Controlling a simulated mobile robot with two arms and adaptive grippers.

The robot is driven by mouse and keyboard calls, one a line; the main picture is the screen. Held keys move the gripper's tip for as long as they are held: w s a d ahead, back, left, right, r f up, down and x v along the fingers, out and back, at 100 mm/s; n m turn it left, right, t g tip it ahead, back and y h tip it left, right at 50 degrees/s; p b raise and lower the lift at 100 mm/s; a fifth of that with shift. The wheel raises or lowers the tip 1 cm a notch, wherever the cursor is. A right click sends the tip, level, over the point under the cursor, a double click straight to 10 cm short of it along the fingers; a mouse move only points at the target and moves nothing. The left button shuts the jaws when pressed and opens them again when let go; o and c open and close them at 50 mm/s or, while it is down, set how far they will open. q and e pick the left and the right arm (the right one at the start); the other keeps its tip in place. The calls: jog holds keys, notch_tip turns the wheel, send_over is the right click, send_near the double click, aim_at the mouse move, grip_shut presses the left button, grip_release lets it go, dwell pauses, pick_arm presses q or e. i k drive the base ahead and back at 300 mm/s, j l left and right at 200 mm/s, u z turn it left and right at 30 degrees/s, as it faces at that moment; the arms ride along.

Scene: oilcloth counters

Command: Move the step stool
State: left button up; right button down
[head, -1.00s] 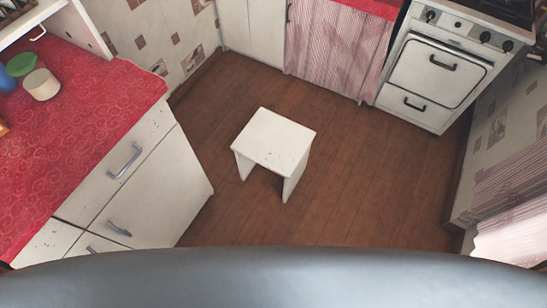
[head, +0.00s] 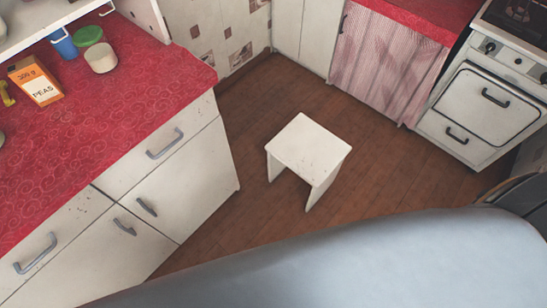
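The step stool (head: 309,147) is small and white with a scuffed flat top and two panel sides. It stands upright on the brown wooden floor, near the middle of the head view. Nothing touches it. Neither of my grippers shows in this view. The large grey rounded surface along the bottom is part of my own body, and it hides the floor close to me.
A counter with red oilcloth (head: 120,110) and white drawers (head: 160,150) stands at the left, holding a PEAS box (head: 38,82) and a cream pot (head: 100,58). A pink curtain (head: 385,60) and white stove (head: 485,100) stand at the back right. Floor (head: 240,205) around the stool is clear.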

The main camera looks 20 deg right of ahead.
aim_at(312, 152)
jog(key=i+l+u, duration=0.1)
jog(key=l+u, duration=0.85)
jog(key=k+l+u, duration=0.1)
jog(key=l+u, duration=0.4)
jog(key=l, duration=0.15)
jog(key=k+l+u, duration=0.15)
jog(key=l+u, duration=0.3)
jog(key=l, duration=0.1)
